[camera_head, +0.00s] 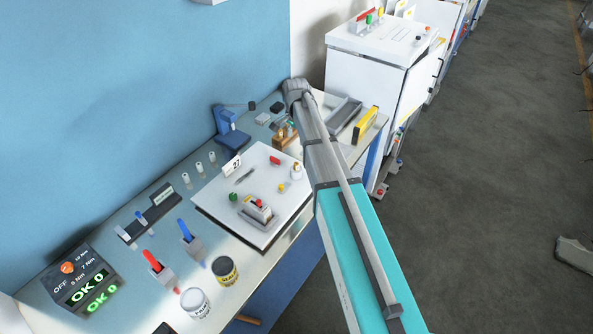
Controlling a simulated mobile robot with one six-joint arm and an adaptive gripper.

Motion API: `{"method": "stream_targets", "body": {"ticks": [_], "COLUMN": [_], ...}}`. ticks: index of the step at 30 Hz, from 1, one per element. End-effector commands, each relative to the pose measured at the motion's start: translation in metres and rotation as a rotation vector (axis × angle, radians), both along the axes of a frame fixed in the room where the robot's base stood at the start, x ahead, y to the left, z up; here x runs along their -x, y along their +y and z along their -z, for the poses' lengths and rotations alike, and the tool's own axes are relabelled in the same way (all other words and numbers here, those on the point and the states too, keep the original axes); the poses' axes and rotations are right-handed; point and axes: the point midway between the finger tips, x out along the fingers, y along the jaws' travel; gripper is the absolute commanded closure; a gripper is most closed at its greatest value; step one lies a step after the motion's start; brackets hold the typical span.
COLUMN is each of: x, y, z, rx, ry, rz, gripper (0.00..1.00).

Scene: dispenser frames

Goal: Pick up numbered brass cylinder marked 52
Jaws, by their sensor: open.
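No marking 52 can be read on any piece in the head camera view. A wooden block (285,138) with small brass-coloured pieces stands on the bench (222,290), just left of my arm; the pieces are too small to read. Several small pale upright cylinders (199,168) stand in a row near the wall; their marks cannot be read either. My arm reaches from the lower right up over the bench. My gripper cannot be made out, and its jaws do not show.
A white board (215,200) holds a numbered card, a red-topped device and small coloured parts. Red and blue-handled tools (188,232), two tins (225,270) and an OK display (83,275) stand nearer. A grey tray (345,113) and yellow item (366,124) lie right of my arm.

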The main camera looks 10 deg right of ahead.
Motion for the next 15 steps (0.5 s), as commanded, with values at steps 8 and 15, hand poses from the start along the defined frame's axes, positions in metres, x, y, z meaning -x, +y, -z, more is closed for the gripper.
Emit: {"method": "stream_targets", "body": {"ticks": [8,15], "x": [0.0,0.0], "y": [0.0,-0.001], "z": [0.024,0.042], "rx": [0.0,0.0], "ry": [0.0,0.0], "rz": [0.0,0.001], "gripper": [0.29,0.29]}}
